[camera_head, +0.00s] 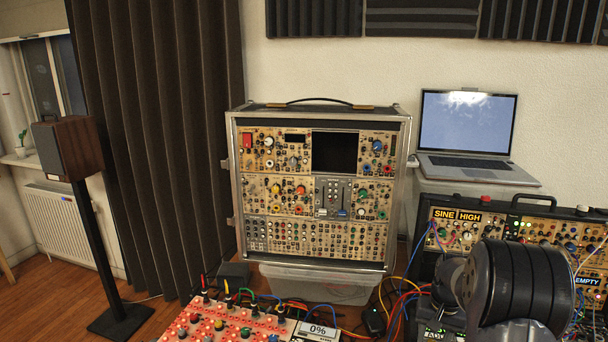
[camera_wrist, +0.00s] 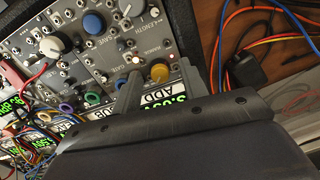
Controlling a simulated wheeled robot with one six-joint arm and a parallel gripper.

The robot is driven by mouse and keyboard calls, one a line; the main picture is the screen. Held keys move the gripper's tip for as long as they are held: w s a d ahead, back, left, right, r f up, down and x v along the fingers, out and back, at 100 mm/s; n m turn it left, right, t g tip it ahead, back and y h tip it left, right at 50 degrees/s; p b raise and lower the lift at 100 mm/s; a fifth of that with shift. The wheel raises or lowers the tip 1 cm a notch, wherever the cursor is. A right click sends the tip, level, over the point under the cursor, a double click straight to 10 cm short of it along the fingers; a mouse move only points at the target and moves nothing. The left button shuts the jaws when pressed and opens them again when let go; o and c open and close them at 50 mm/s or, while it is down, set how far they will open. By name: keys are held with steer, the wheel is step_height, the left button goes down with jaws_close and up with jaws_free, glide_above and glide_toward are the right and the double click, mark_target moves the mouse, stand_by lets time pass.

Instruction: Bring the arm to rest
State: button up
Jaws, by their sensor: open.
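My gripper (camera_wrist: 175,70) shows in the wrist view with its two grey fingers apart. The fingers reach over a grey synth panel (camera_wrist: 100,62) with knobs and jacks. Nothing is seen held. In the head view, my arm (camera_head: 520,285) stands at the lower right, in front of the right synth case (camera_head: 470,200). My fingertips are hidden there.
A large synth case (camera_head: 398,140) stands on a clear bin (camera_head: 320,288). A laptop (camera_head: 465,165) is open at the back right. A red-lit panel (camera_head: 215,322) is at the front. Patch cables (camera_wrist: 270,38) hang close beside my gripper. A speaker (camera_head: 68,148) stands left.

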steer(key=shift+r, duration=0.25)
step_height(320, 180, up, 10)
step_height(320, 180, down, 11)
steer(key=shift+r, duration=0.15)
steer(key=n, duration=0.4)
steer(key=n+b, duration=0.1)
steer(key=n, duration=0.3)
steer(key=shift+n, duration=0.4)
steer(key=n+b, duration=0.1)
steer(key=n, duration=0.3)
steer(key=shift+n, duration=0.3)
steer(key=n+b, duration=0.1)
steer(key=n, duration=0.3)
steer(key=shift+g, duration=0.3)
steer(key=shift+w+r, duration=0.1)
steer(key=shift+r, duration=1.1)
